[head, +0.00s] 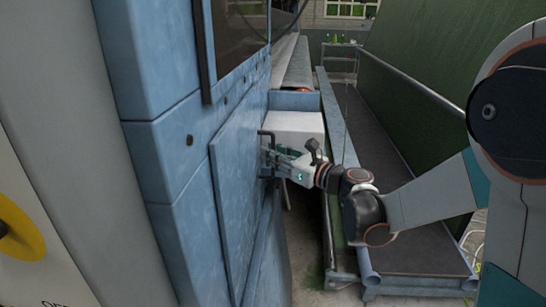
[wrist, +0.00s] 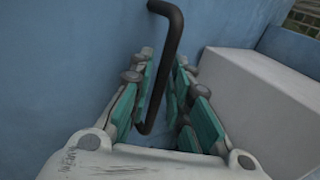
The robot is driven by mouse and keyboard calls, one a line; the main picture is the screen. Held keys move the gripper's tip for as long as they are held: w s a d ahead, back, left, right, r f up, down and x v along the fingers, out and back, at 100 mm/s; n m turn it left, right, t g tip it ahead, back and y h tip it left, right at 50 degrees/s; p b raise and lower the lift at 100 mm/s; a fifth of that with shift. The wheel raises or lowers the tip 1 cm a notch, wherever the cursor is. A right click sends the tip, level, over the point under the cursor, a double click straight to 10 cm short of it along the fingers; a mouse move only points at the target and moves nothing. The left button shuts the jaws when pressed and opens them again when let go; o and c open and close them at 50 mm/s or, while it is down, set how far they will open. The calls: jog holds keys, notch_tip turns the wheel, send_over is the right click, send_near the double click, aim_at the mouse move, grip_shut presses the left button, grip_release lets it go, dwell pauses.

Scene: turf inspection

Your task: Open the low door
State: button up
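The low door (head: 233,195) is a blue worn metal panel on the side of the blue machine. It looks shut, lying along the machine's side. Its handle (head: 267,134) is a dark bent bar near the panel's far edge. In the wrist view the handle (wrist: 171,45) runs down between the two fingers of my gripper (wrist: 164,62), with gaps visible beside it. My gripper (head: 270,160) is open around the lower part of the handle, with teal finger pads. Whether a finger touches the handle cannot be told.
A white block (head: 297,127) stands just beyond my gripper, and close on its right in the wrist view (wrist: 255,95). A conveyor with a dark belt (head: 400,190) and blue side rails runs along the right. A narrow floor strip (head: 303,245) lies between.

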jog(key=shift+c, duration=0.6)
grip_shut()
